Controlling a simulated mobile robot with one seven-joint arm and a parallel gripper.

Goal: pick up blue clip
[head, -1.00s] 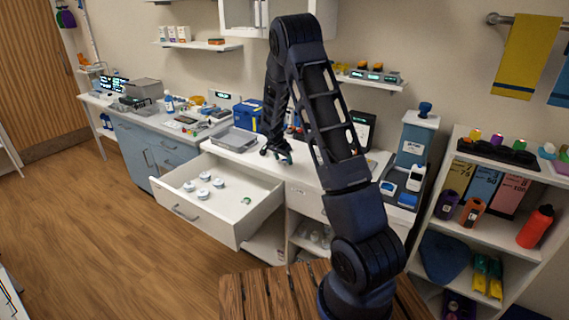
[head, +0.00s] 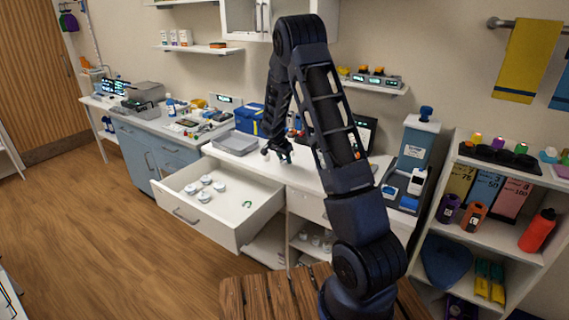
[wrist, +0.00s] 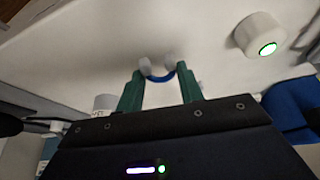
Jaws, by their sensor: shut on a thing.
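My gripper (head: 278,152) is over the white counter (head: 300,174), right of the grey tray, at the end of my dark arm. In the wrist view my gripper (wrist: 157,68) has green fingers with grey tips, shut on the blue clip (wrist: 160,78). The clip shows as a small blue arc between the fingertips. Its remaining part is hidden by the fingers. In the head view the clip is too small to make out.
An open white drawer (head: 226,223) juts out below the counter, holding several white round pieces and a green curved piece (head: 247,204). A grey tray (head: 235,143) and a blue box (head: 249,118) stand left of my gripper. A white round device (wrist: 260,36) shows in the wrist view.

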